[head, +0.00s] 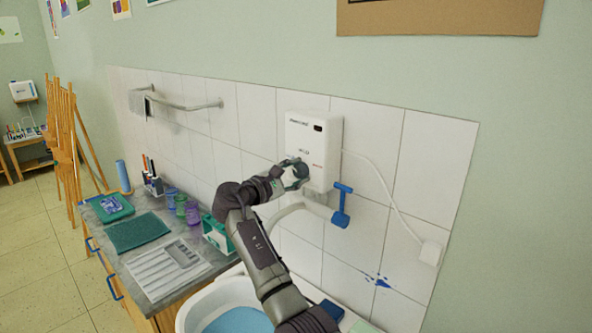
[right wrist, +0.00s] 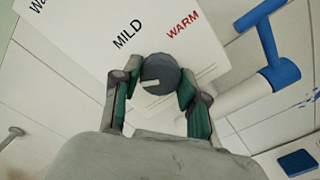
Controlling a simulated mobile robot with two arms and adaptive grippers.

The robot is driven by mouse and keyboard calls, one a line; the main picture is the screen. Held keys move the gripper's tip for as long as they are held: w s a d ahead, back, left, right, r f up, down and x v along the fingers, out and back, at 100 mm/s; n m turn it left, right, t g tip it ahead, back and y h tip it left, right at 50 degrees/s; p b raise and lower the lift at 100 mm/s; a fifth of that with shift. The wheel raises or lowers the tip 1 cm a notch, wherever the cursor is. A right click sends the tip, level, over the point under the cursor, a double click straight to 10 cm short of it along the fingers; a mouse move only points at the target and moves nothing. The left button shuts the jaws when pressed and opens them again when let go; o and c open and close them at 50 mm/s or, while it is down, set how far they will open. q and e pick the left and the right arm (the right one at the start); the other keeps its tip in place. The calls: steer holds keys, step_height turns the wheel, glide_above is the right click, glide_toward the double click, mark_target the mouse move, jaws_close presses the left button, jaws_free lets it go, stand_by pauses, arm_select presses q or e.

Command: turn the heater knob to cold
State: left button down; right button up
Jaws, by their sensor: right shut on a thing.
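The white heater box (head: 313,135) hangs on the tiled wall. Its round dark grey knob (right wrist: 160,73) is on the front face, near the lower edge. My right gripper (head: 296,172) is at the knob, with its two green-padded fingers on either side of it, shut on it. In the right wrist view a pale mark on the knob points to the lower left of the picture. The words MILD and WARM show beside the knob; no cold label is readable. My left gripper is out of view.
A blue lever (head: 341,205) on a white pipe is just right of my right gripper. A basin (head: 197,308) stands below. The counter at left holds jars (head: 181,204), a green mat (head: 137,232) and a pen holder (head: 153,184). A towel rail (head: 185,105) is on the wall.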

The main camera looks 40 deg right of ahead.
stand_by(0.3)
steer(key=o, duration=1.1)
steer(key=shift+o, duration=0.2)
steer(key=a, duration=1.2)
steer(key=shift+s, duration=0.45)
